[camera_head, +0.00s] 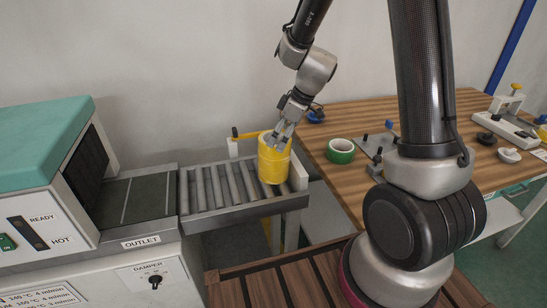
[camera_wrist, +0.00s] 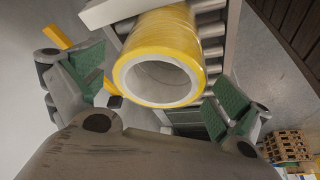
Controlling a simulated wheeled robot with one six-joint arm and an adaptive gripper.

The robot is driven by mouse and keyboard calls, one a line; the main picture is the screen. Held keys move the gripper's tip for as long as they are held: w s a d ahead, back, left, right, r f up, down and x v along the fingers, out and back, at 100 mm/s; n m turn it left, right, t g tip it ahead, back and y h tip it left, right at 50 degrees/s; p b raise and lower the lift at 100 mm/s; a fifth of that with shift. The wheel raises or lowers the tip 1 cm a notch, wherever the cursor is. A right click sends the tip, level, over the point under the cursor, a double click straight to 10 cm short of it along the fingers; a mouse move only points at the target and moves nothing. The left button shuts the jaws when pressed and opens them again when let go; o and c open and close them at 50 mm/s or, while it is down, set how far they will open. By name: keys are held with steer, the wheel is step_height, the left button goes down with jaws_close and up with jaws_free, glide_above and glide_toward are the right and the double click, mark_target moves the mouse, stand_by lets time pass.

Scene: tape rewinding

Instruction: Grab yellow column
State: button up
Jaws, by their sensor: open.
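The yellow column (camera_head: 273,160) stands upright at the right end of the roller conveyor in the head view. In the wrist view the yellow column (camera_wrist: 162,52) shows as a yellow roll with a pale core and a hollow middle. My gripper (camera_head: 280,138) is at the top of the column in the head view. In the wrist view my gripper (camera_wrist: 160,95) is open, with one green-padded finger to the left of the column and one to the right. I see a gap at the right finger; whether the left finger touches the column I cannot tell.
The roller conveyor (camera_head: 215,186) leads from the outlet of a teal-topped machine (camera_head: 40,140). A wooden table (camera_head: 350,112) to the right holds a green tape roll (camera_head: 341,151) and several small fixtures. A yellow-ended bar (camera_head: 246,135) stands just behind the column.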

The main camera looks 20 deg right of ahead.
steer(key=x, duration=0.4)
steer(key=shift+a+f, duration=0.15)
steer(key=shift+f, duration=0.15)
steer(key=shift+c, duration=0.4)
steer(key=c, duration=1)
steer(key=shift+c, duration=0.3)
steer(key=shift+r, duration=0.1)
